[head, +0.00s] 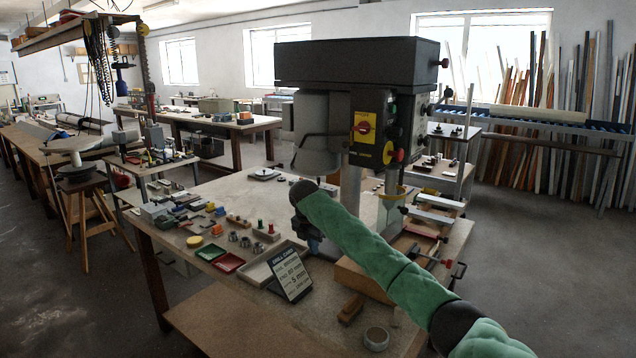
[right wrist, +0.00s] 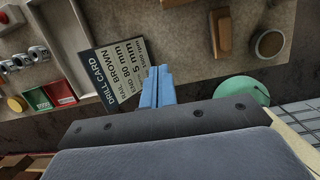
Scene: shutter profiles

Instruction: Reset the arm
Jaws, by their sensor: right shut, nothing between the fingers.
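My right arm, in a green sleeve, reaches in from the lower right of the head view. Its gripper (head: 311,243) hangs above the front of the workbench (head: 236,202), in front of the drill press (head: 350,62). In the right wrist view the blue fingers (right wrist: 157,74) are together with nothing between them. Their tips are beside the right edge of the drill card (right wrist: 117,76), apparently above the bench. The card also stands tilted in the head view (head: 291,274). My left gripper is in no view.
A beige tray (head: 259,272), a red tray (head: 228,263) and a green tray (head: 211,253) lie along the bench's front edge. A wooden block (head: 351,309) and a round tin (head: 376,339) are on the right. Small parts lie to the left.

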